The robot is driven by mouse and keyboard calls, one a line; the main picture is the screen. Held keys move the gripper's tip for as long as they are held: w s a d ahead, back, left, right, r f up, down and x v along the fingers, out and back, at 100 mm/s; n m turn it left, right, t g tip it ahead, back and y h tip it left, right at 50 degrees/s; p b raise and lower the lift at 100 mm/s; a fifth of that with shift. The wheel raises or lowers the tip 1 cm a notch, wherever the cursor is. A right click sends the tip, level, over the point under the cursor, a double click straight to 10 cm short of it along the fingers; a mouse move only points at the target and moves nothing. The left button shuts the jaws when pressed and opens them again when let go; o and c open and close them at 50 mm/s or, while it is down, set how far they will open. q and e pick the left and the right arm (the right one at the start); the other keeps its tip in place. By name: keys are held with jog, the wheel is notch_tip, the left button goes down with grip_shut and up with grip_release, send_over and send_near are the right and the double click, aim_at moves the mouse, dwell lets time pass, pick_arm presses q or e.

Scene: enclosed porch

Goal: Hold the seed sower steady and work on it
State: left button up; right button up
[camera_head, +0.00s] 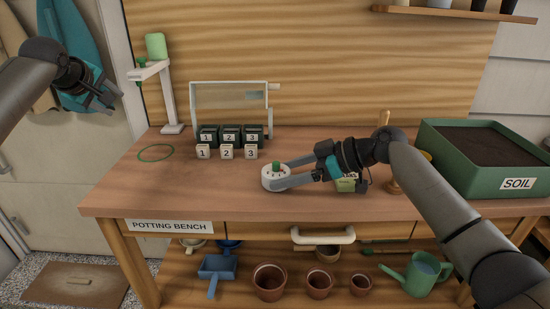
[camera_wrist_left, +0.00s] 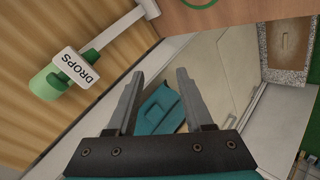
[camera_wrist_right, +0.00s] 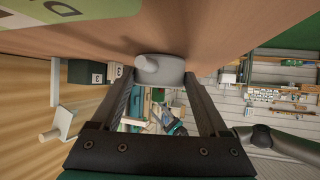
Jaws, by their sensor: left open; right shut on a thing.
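The seed sower appears to be the small white round body with a green knob (camera_head: 270,183) on the potting bench (camera_head: 205,195), in front of the numbered blocks. My right gripper (camera_head: 283,174) reaches in from the right, its two fingers on either side of the white body. In the right wrist view the pale round body (camera_wrist_right: 172,72) sits between the fingertips. My left gripper (camera_head: 108,101) is open and empty, raised in the air left of the bench, well apart from the sower. It also shows open in the left wrist view (camera_wrist_left: 160,78).
A green ring (camera_head: 156,146) lies at the bench's left, near a drops stand (camera_head: 166,95). Dark green boxes (camera_head: 231,131) and white number tags (camera_head: 227,152) stand behind the sower. A seed packet (camera_head: 346,184) is beneath my right arm. A soil box (camera_head: 450,172) fills the right end.

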pick_arm(q)
jog(key=d+m+g+h, duration=0.2)
jog(key=d+m, duration=0.3)
jog(key=d, duration=1)
jog(key=m+g, duration=0.4)
jog(key=m, duration=0.8)
send_near(277, 163)
jog(key=shift+h, duration=0.3)
jog(key=x, duration=0.8)
jog(key=shift+w+a+f, duration=0.2)
jog(key=shift+a+f, duration=0.05)
jog(key=shift+f, duration=0.1)
grip_shut()
